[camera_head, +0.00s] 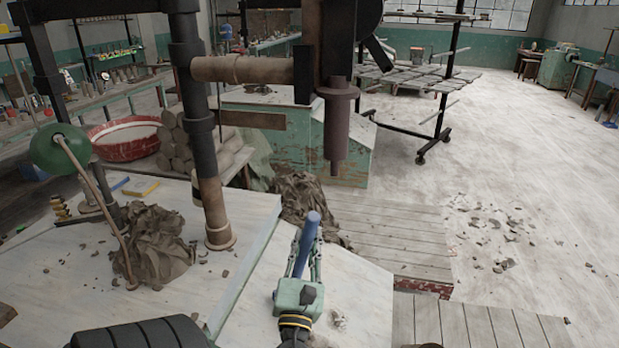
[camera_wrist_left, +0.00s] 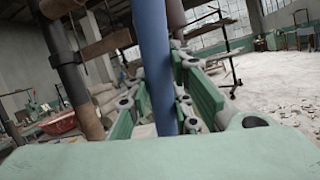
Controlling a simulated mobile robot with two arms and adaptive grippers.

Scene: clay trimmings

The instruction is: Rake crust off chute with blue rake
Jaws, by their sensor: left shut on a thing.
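My left gripper (camera_head: 307,243) is shut on a blue rod (camera_head: 304,246), which looks like the blue rake's handle. In the left wrist view the blue rod (camera_wrist_left: 152,60) stands between the green fingers. The rake's head cannot be made out. The gripper is over a pale sloping board (camera_head: 360,290), which seems to be the chute. A small light crumb (camera_head: 338,318), perhaps crust, lies on it right of the gripper. A dark clay heap (camera_head: 300,195) lies beyond the gripper at the board's far end. My right gripper is not in view.
A machine's upright post (camera_head: 213,200) stands left on a pale table (camera_head: 70,265), beside a clay lump (camera_head: 155,245) and a green ball-ended lever (camera_head: 62,150). A dark cylinder (camera_head: 336,130) hangs above and beyond the gripper. Slatted boards (camera_head: 390,235) and open floor lie right.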

